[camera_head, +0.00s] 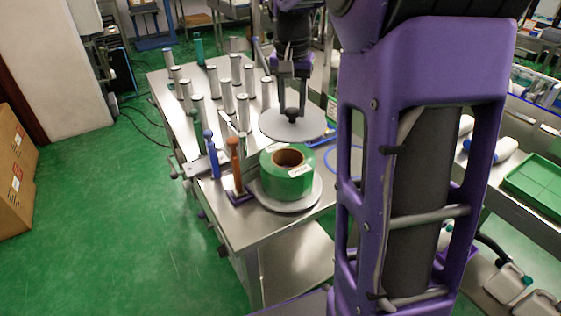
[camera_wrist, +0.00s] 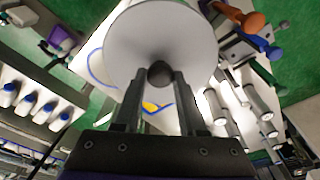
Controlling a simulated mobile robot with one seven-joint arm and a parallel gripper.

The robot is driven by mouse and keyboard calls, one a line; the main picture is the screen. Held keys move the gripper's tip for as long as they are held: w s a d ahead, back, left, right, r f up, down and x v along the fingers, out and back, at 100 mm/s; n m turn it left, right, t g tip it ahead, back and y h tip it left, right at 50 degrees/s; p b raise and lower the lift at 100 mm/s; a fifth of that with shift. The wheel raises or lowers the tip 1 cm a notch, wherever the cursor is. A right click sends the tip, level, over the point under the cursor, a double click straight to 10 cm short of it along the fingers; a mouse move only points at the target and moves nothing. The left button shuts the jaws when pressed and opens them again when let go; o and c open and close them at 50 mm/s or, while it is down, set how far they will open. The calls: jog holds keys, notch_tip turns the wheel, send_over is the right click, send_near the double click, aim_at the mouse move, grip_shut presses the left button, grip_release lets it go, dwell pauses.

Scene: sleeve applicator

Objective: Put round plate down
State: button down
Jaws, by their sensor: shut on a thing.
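The round plate (camera_head: 310,127) is a flat grey disc with a dark knob (camera_head: 292,114) at its centre. My gripper (camera_head: 291,104) is shut on that knob and holds the plate level over the metal table (camera_head: 245,236), behind the green roll. In the wrist view the plate (camera_wrist: 135,40) fills the top middle, and the fingers (camera_wrist: 158,80) close on its dark knob. I cannot tell whether the plate touches anything beneath it. The green roll (camera_head: 271,177) with a brown core lies on another grey disc (camera_head: 292,205) at the table's near end.
Several upright metal cylinders (camera_head: 236,68) stand on the table left of the plate. An orange-brown handle (camera_head: 235,160) and a blue handle (camera_head: 211,150) stand beside the roll. A blue hose (camera_head: 350,150) lies to the right. A green tray (camera_head: 537,183) stands far right.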

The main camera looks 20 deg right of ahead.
aim_at(287, 127)
jog(key=shift+s+a+r, duration=0.1)
jog(key=shift+a+r, duration=0.1)
jog(key=shift+a, duration=0.15)
jog(key=shift+a+f, duration=0.1)
jog(key=shift+f, duration=0.25)
notch_tip(287, 127, down, 9)
jog(key=b, duration=0.2)
jog(key=shift+f, duration=0.15)
jog(key=shift+f, duration=0.15)
jog(key=shift+c, duration=2.4)
grip_release()
jog(key=r, duration=0.4)
jog(key=s+r+p, duration=0.1)
jog(key=r, duration=0.3)
jog(key=a+r+p, duration=0.1)
jog(key=r, duration=0.3)
jog(key=shift+s+r, duration=0.15)
jog(key=shift+s, duration=0.1)
